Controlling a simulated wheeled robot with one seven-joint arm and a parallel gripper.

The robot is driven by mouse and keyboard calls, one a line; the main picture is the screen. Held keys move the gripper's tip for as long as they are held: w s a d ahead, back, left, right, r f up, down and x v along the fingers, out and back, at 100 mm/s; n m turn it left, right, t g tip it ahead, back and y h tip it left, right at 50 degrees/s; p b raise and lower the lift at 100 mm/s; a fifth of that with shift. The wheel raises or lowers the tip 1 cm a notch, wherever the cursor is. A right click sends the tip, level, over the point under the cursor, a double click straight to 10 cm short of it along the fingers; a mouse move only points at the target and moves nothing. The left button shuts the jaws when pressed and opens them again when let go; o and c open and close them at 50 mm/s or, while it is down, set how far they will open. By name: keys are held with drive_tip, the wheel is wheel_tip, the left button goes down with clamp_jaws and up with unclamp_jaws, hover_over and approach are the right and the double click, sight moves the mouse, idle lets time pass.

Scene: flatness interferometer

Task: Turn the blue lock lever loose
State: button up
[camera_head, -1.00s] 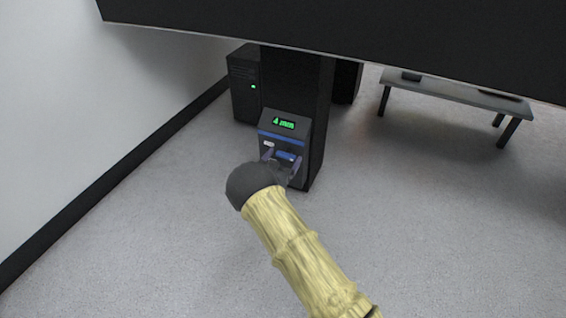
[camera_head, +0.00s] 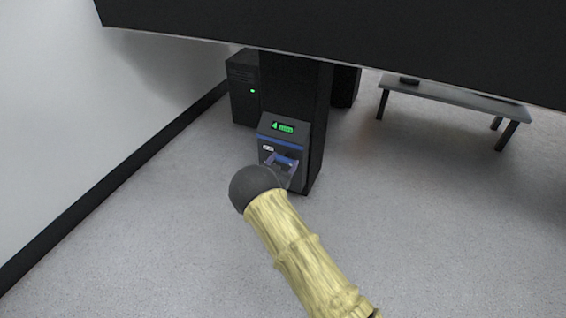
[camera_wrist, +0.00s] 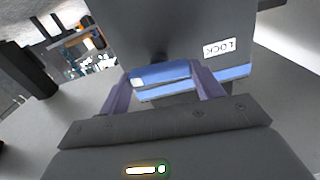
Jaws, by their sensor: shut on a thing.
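The blue lock lever (camera_head: 286,161) is on the front of a dark control box (camera_head: 299,141) low on a black column. In the wrist view the lever (camera_wrist: 172,70) lies between my two purple-grey fingers, with a pale patch near its left end. My gripper (camera_wrist: 162,76) is shut on the lever, one finger at each end. In the head view my gripper (camera_head: 279,168) is at the box front, partly hidden by my wrist. A white LOCK label (camera_wrist: 219,48) is beside the lever and appears upside down in the wrist view.
A green display (camera_head: 283,127) reads 4 mm above a blue stripe. A large black slab (camera_head: 350,40) overhangs the box. A dark cabinet (camera_head: 243,95) stands behind left, and a grey bench (camera_head: 455,97) at the right. Open floor lies around the column.

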drive_tip(key=m+p, duration=0.2)
drive_tip(key=m, duration=0.2)
drive_tip(key=shift+s+d+m, duration=0.1)
drive_tip(key=shift+m, duration=0.2)
drive_tip(key=m+p, duration=0.1)
drive_tip(key=m, duration=0.2)
drive_tip(key=shift+f+m, duration=0.1)
drive_tip(key=shift+m, duration=0.2)
drive_tip(key=m+p, duration=0.1)
drive_tip(key=m, duration=0.3)
drive_tip(key=shift+f+m, duration=0.1)
drive_tip(key=shift+m, duration=0.2)
drive_tip(key=shift+f+m+p, duration=0.1)
drive_tip(key=shift+m+p, duration=0.4)
drive_tip(key=shift+m, duration=1.3)
drive_tip(key=o, duration=1)
